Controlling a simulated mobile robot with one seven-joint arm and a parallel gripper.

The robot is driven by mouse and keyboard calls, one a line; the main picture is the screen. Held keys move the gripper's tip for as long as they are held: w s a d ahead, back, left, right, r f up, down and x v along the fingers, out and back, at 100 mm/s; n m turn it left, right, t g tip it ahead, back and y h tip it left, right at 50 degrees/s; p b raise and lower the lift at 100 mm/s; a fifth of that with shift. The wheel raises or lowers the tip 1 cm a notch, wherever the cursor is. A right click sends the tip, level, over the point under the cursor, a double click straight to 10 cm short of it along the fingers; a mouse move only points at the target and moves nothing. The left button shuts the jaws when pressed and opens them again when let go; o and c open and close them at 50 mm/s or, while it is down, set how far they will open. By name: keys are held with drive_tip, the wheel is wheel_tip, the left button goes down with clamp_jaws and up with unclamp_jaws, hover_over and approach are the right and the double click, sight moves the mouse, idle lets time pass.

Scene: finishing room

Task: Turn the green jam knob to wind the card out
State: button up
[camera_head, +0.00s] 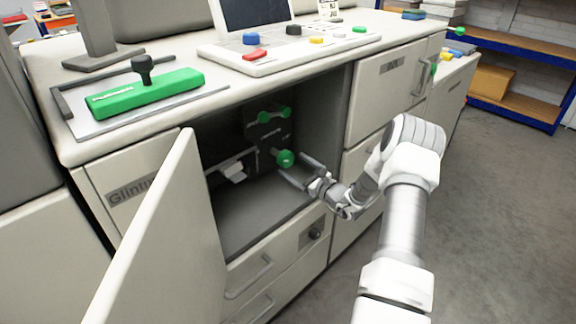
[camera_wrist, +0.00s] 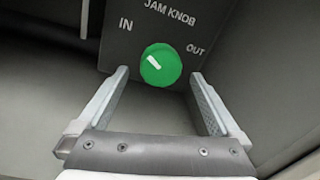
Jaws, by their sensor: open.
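The round green jam knob (camera_head: 285,158) sits on a dark panel inside the open cabinet. In the wrist view the knob (camera_wrist: 161,64) has a white pointer mark aimed to the upper left, towards the word IN. OUT is printed to its right. My gripper (camera_head: 291,169) is open at the knob, and in the wrist view my gripper (camera_wrist: 159,80) has one finger on each side of it, with gaps between. A white piece, perhaps the card (camera_head: 235,172), sticks out left of the knob in the head view.
The cabinet door (camera_head: 165,240) stands open at the left. Another green part (camera_head: 273,115) is above the knob inside. Drawers (camera_head: 262,275) lie below the opening. Blue shelving (camera_head: 520,60) stands far right.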

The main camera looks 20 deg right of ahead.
sight(289, 162)
drive_tip(key=shift+b+x, duration=0.3)
drive_tip(key=shift+x, duration=1.6)
drive_tip(key=c, duration=1.3)
